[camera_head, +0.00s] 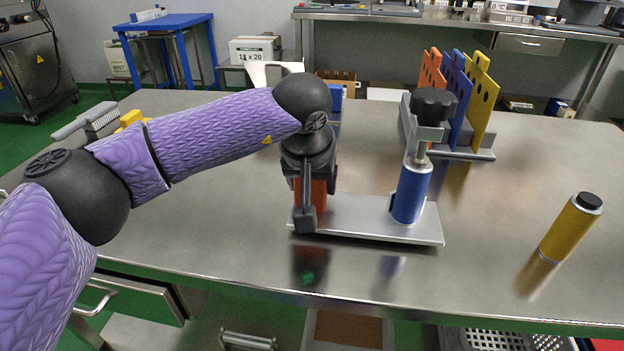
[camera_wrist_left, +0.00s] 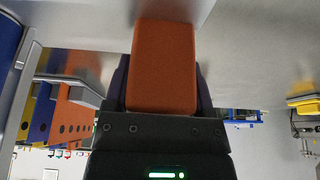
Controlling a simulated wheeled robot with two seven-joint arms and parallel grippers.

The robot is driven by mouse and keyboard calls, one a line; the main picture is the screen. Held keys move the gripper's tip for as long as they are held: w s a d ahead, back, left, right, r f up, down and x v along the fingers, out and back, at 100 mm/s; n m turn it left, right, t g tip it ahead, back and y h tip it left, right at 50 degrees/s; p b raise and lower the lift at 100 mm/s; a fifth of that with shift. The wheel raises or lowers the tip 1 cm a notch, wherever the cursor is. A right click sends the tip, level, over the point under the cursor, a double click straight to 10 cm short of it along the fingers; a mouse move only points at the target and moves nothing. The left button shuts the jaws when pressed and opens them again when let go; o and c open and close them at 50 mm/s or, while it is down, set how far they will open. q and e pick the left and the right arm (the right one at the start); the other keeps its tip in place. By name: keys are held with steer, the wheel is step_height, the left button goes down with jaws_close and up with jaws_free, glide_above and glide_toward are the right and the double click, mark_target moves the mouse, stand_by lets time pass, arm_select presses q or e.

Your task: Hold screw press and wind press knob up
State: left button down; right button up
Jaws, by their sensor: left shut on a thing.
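The screw press stands on the steel table: a silver base plate (camera_head: 365,220), a blue cylinder (camera_head: 411,192) at its right, and a black lobed press knob (camera_head: 434,104) on a screw above it. An orange upright block (camera_head: 319,192) is at the plate's left end. My left gripper (camera_head: 310,205) points down and is shut on this block. In the left wrist view the orange block (camera_wrist_left: 164,65) sits between the two dark fingers. The block is partly hidden by the gripper in the head view. Nothing touches the knob. My right gripper is not in view.
A gold cylinder with a black cap (camera_head: 570,228) stands at the right. A grey brush-like item (camera_head: 92,120) lies at the left. The table between press and gold cylinder is clear.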

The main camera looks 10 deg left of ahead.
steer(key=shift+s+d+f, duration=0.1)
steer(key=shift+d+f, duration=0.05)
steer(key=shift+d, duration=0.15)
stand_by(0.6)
